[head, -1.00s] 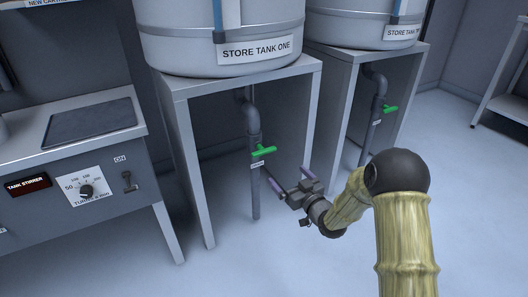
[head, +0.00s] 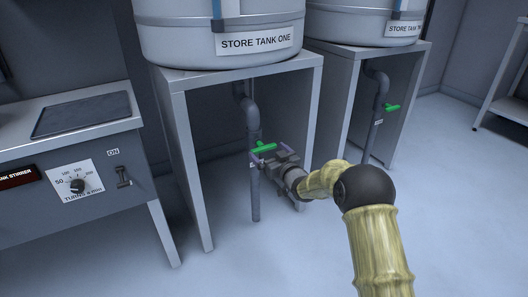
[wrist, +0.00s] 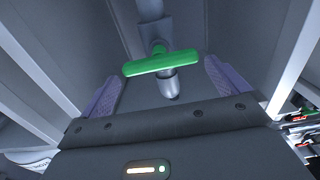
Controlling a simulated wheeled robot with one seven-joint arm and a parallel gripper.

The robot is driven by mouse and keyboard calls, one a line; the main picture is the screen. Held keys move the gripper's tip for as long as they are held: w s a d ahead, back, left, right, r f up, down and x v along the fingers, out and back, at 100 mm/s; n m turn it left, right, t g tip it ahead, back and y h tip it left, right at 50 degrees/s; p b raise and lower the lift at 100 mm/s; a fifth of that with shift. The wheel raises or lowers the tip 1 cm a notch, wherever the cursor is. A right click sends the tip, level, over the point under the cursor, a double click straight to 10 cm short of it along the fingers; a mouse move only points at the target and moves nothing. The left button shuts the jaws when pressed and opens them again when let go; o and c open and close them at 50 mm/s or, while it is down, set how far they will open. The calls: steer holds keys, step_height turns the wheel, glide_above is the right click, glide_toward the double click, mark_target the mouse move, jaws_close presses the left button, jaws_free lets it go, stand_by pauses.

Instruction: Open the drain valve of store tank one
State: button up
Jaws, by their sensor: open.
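Store tank one (head: 190,42) stands on a grey stand at the centre left in the head view, its label facing me. Its drain pipe (head: 251,118) runs down under the stand and carries a green valve handle (head: 264,147). In the wrist view the green handle (wrist: 162,63) lies crosswise, slightly tilted, across the pipe. My gripper (head: 272,156) is open at the handle's height. In the wrist view the purple-padded fingers of my gripper (wrist: 165,85) stand one on each side of the handle. I cannot tell whether either finger touches it.
The stand's legs (head: 194,170) flank the pipe. A second tank (head: 350,25) with its own green valve handle (head: 391,107) stands to the right. A bench with a stirrer dial (head: 77,186) is at left. The floor in front is clear.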

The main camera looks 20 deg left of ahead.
mark_target(265, 149)
steer(key=shift+b+x, duration=0.7)
steer(key=shift+x, duration=1.3)
steer(key=c, duration=0.7)
